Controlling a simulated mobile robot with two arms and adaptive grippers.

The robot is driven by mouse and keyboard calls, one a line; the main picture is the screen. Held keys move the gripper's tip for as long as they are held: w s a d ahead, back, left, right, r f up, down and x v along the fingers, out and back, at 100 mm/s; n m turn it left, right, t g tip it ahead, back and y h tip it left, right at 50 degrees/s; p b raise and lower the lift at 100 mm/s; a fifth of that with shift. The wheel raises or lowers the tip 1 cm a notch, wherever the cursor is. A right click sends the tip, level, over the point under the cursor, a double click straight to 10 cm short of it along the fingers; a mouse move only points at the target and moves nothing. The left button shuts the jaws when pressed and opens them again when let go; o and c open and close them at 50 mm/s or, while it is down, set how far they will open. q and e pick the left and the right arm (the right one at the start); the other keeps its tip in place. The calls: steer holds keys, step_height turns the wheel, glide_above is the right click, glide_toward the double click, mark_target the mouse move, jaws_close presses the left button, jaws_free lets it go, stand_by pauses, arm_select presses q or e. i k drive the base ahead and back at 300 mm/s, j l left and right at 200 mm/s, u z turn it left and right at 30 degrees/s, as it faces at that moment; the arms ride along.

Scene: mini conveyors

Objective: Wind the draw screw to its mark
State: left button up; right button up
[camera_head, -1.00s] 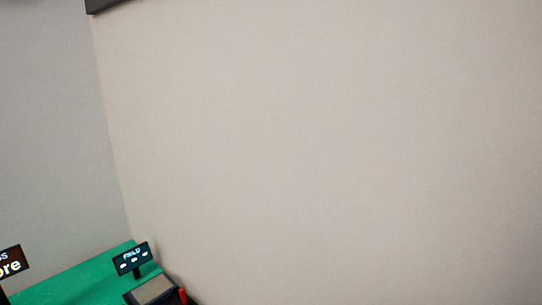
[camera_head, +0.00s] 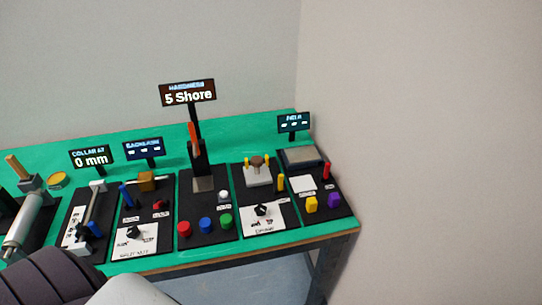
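A station at the left of the green bench has a sign (camera_head: 92,157) reading "COLLAR AT 0 mm". On its black panel a slim metal rod assembly (camera_head: 94,208) runs front to back, with a blue piece (camera_head: 95,229) near the front end. This may be the draw screw, but I cannot tell for sure, and no mark is readable at this size. Neither of my grippers is in view.
Rightward stand a "BACKLASH" panel (camera_head: 136,237), a "5 Shore" sign (camera_head: 188,94) above coloured knobs, a knob panel (camera_head: 264,218) and a "FIELD" sign (camera_head: 293,122). A grey cylinder (camera_head: 28,228) lies far left.

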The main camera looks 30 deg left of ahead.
mark_target(260, 209)
steer(key=u, duration=1)
